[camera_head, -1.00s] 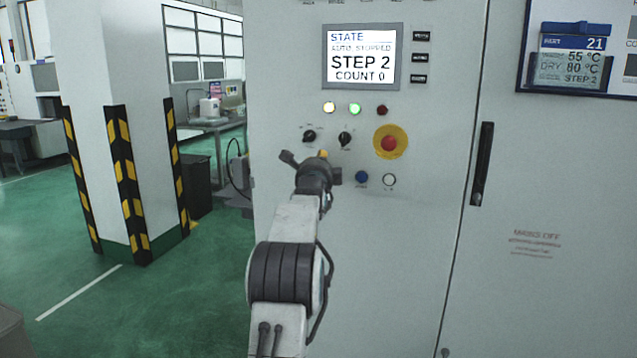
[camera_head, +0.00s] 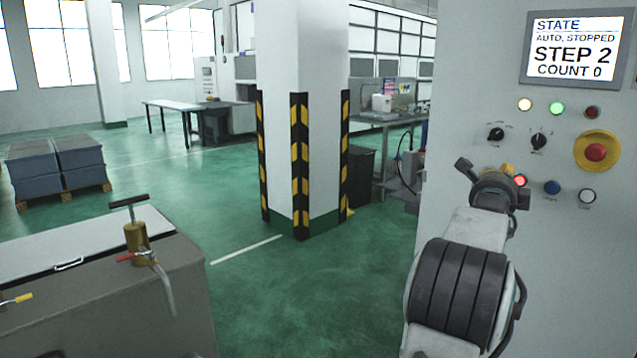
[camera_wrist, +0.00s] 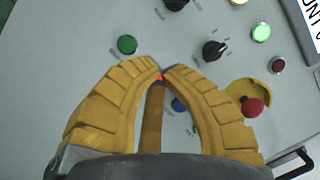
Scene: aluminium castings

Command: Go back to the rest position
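My arm ends at my gripper (camera_head: 507,169), in front of the panel's lower left buttons in the head view. In the wrist view, the two yellow ribbed fingers of my gripper (camera_wrist: 162,72) arch together and their tips nearly meet, with nothing held between them. The control panel's screen (camera_head: 575,47) reads AUTO, STOPPED, STEP 2, COUNT 0. Whether the fingertips touch the panel is unclear.
The panel has a red emergency stop (camera_head: 596,152) on a yellow ring, a blue button (camera_head: 552,187) and a white button (camera_head: 588,195). A grey tank (camera_head: 185,285) with a brass valve (camera_head: 137,240) stands front left. A striped pillar (camera_head: 295,110) stands mid-room. Green floor between is clear.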

